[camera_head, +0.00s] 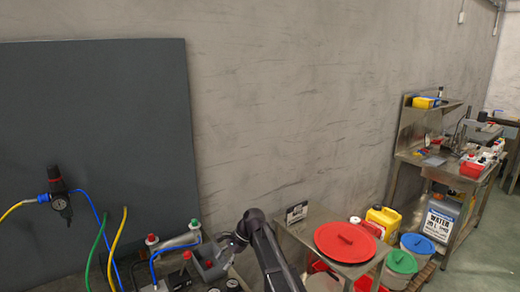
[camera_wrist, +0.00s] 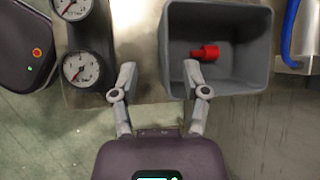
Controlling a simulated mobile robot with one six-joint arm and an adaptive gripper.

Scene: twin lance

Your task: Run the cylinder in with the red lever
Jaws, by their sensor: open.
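In the wrist view my gripper (camera_wrist: 159,70) is open, with nothing between its fingers. Its right fingertip overlaps the near left part of a grey bin (camera_wrist: 262,50). Its left fingertip is just right of the lower gauge. A small red piece (camera_wrist: 208,51) lies in the bin, just right of the right fingertip; I cannot tell whether it is a lever. In the head view a pale cylinder-like bar (camera_head: 176,241) lies between a red-topped part (camera_head: 152,239) and a green-topped part (camera_head: 194,226). A red knob (camera_head: 187,255) stands in front of it. I cannot tell which red part is the lever.
Two pressure gauges (camera_wrist: 82,68) are left of my fingers. A blue hose (camera_wrist: 288,28) is right of the bin. A dark panel (camera_head: 110,110) with a regulator (camera_head: 61,204) stands behind the bench. A side table with a red lid (camera_head: 345,242) is to the right.

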